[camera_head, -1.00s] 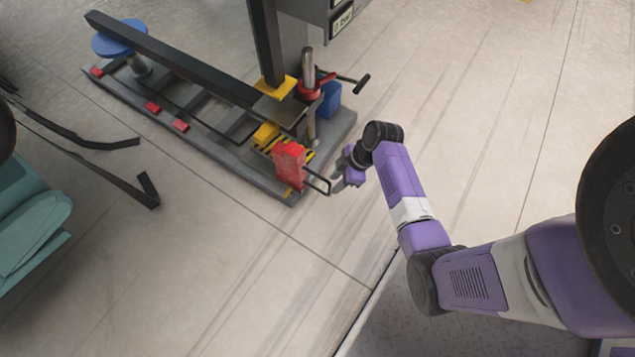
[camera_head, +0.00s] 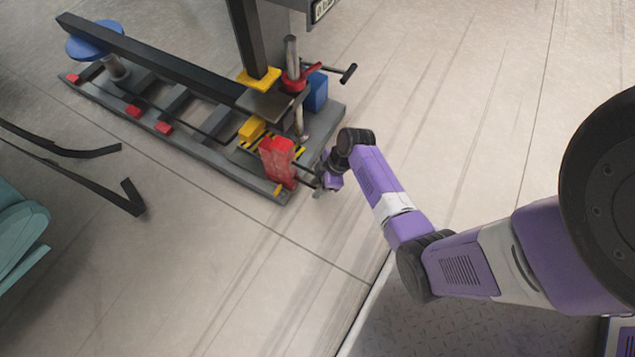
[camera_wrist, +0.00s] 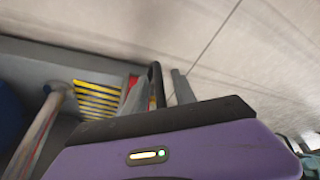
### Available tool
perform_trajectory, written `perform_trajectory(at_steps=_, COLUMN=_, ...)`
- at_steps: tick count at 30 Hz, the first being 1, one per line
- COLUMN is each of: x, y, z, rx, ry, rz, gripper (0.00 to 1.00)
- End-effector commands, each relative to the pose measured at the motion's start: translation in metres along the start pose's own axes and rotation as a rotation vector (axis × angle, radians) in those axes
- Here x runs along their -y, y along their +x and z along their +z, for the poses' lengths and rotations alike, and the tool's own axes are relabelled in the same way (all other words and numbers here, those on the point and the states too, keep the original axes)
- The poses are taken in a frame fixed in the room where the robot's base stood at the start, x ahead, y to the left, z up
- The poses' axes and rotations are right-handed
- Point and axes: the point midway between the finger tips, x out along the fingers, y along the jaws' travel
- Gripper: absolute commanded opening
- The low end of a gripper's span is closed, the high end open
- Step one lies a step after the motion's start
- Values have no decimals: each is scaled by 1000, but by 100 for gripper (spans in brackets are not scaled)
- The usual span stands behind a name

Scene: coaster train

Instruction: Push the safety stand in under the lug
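The safety stand appears to be the red upright block (camera_head: 277,160) at the near end of the grey base frame, beside a yellow-and-black striped patch. Its dark loop handle (camera_wrist: 156,84) rises in the wrist view, with a bit of red showing beside it. My gripper (camera_head: 319,190) is low at the handle side of the stand, to its right. In the wrist view a grey finger (camera_wrist: 182,88) is close beside the handle; contact and finger opening cannot be made out. The striped patch (camera_wrist: 97,100) also shows there. I cannot clearly pick out the lug.
A dark post (camera_head: 250,40) with a yellow collar (camera_head: 258,79) stands behind the stand. A yellow block (camera_head: 251,129), a metal pole (camera_head: 292,55), a blue box (camera_head: 316,92) and a black T-handle (camera_head: 348,74) are close by.

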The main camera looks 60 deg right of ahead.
Motion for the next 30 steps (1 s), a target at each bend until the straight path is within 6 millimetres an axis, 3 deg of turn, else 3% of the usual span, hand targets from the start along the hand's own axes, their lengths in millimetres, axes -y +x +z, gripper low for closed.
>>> perform_trajectory(at_steps=2, x=0, y=0, z=0, rx=0, ry=0, rz=0, gripper=29)
perform_trajectory(at_steps=6, x=0, y=0, z=0, rx=0, ry=0, rz=0, gripper=1)
perform_trajectory(at_steps=30, x=1, y=0, z=0, rx=1, ry=-1, rz=-2, gripper=0)
